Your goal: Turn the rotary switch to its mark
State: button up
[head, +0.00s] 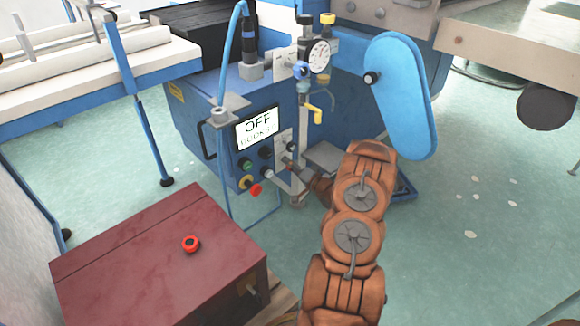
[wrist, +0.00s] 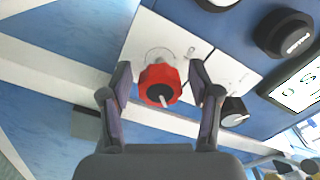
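The rotary switch is a red knob (wrist: 160,84) with a pale pointer line, on a white plate (wrist: 225,68) in the wrist view. The pointer is towards the bottom of the picture, slightly right. A round outline and a small dark mark show on the plate just above the knob. My gripper (wrist: 160,72) is open, with one finger on each side of the knob and a narrow gap visible at both sides. In the head view my gripper (head: 291,166) is at the blue machine's control panel, and the red knob cannot be made out there.
A display reading OFF (head: 257,128) sits above green (head: 246,164) and red (head: 255,189) buttons. Black knobs (wrist: 284,32) flank the white plate. A gauge (head: 319,56) and yellow lever (head: 315,113) stand above my gripper. A maroon box (head: 130,250) is at lower left.

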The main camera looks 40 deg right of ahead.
jog(key=shift+a, duration=0.1)
jog(key=c, duration=1)
jog(key=shift+r+n+p, duration=0.1)
jog(key=shift+n+p, duration=0.2)
jog(key=shift+p, duration=0.05)
jog(key=shift+r+n+p, duration=0.1)
jog(key=shift+n+p, duration=0.7)
jog(key=shift+n, duration=0.1)
jog(key=n+p, duration=0.4)
jog(key=n, duration=0.2)
jog(key=n+p, duration=0.3)
jog(key=n, duration=0.1)
jog(key=shift+w+r+n, duration=0.1)
jog(key=shift+n, duration=0.3)
jog(key=n+p, duration=0.2)
jog(key=n, duration=0.1)
jog(key=shift+p, duration=0.4)
jog(key=shift+n+p, duration=0.75)
jog(key=shift+n, duration=0.05)
